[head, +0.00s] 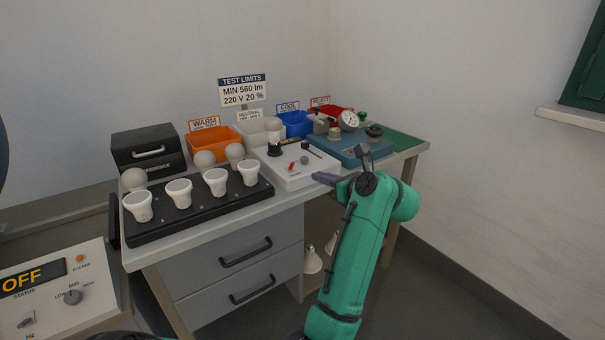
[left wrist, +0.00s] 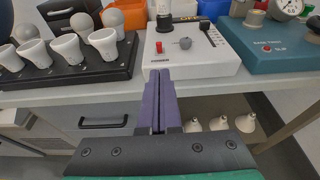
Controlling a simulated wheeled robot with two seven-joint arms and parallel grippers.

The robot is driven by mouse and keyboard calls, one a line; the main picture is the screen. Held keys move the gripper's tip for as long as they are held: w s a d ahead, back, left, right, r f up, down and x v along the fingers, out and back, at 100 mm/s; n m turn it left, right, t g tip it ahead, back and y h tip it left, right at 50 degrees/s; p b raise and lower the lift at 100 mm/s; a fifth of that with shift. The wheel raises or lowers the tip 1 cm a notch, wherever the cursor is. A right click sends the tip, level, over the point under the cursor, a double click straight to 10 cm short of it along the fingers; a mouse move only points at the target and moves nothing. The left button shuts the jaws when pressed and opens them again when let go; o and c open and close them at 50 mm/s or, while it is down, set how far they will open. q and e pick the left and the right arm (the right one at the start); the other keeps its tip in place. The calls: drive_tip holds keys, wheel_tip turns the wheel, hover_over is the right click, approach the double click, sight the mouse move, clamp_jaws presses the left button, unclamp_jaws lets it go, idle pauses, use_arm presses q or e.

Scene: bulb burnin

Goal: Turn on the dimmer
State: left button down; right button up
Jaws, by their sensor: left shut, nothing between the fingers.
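The dimmer is probably the white box (head: 290,180) at the table's front edge; it also shows in the left wrist view (left wrist: 205,68). On its top are a red switch (left wrist: 159,47), a round grey knob (left wrist: 185,43) and a black slider (left wrist: 213,35). I cannot tell which way the switch is set. My left gripper (head: 322,178) has purple fingers, shut and empty. In the left wrist view its fingertips (left wrist: 158,73) lie just in front of the box's front face, below the switch. I cannot tell whether they touch it. My right gripper is out of view.
A black rack (head: 200,212) with several white bulbs stands left of the box. A teal instrument (head: 350,148) stands to the right. Orange (head: 213,140), blue and red bins stand behind. A panel (head: 60,300) at lower left reads OFF. Drawers are below the tabletop.

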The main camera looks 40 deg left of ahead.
sight(292, 167)
use_arm(q)
drive_tip(key=x, duration=1)
drive_tip(key=shift+f+p, duration=0.1)
drive_tip(key=shift+p, duration=0.3)
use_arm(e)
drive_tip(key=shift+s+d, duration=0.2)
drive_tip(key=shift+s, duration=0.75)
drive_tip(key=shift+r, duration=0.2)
